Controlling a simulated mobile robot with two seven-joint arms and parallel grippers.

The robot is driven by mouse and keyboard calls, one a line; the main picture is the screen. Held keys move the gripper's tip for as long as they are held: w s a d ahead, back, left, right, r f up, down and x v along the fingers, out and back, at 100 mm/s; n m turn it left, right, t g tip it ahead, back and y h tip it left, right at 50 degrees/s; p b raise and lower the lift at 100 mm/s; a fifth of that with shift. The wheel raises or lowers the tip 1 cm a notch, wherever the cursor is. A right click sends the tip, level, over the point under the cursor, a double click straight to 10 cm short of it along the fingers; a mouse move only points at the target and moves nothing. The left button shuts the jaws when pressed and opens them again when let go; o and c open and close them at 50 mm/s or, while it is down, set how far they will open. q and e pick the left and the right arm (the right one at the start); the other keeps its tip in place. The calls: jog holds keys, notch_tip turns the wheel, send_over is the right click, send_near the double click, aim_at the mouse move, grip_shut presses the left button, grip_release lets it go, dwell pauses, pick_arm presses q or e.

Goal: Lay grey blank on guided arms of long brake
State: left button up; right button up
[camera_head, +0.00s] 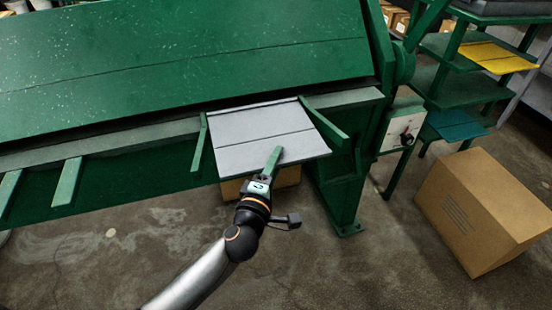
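The grey blank (245,138) is a flat light-grey sheet with a dark line across it. It lies at the front of the long green brake (190,65), its far edge by the brake's bed. A green guided arm (199,148) shows along its left side and another (326,124) along its right. My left gripper (273,161) is at the blank's near edge, one green finger over the top face. It looks shut on that edge; the other finger is hidden beneath. Whatever supports the blank underneath is hidden. My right gripper is out of view.
Two more green arms (67,182) jut from the brake at left. A cardboard box (484,210) stands on the floor at right. A green shelf rack (465,90) holds a yellow sheet (495,57). Another box (288,176) sits below the blank. The front floor is clear.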

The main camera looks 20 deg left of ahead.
pick_arm(q)
jog(key=shift+o, duration=0.4)
jog(key=shift+f, duration=0.1)
jog(key=shift+r, duration=0.25)
jog(key=shift+r, duration=0.3)
jog(key=s+d+m+h+p, duration=0.1)
jog(key=s+d+m+h, duration=0.3)
jog(key=s+m, duration=0.55)
jog(key=s+a+f+m+g, duration=0.1)
jog(key=s+f+m+g, duration=0.3)
jog(key=f, duration=0.6)
jog(key=s+a+f+m+g+y, duration=0.1)
jog(key=s+f+m+g, duration=0.4)
jog(key=s+f+m, duration=0.2)
notch_tip(320, 180, down, 4)
jog(key=shift+s+a+r, duration=0.15)
jog(key=shift+s+a, duration=0.25)
jog(key=shift+s, duration=0.8)
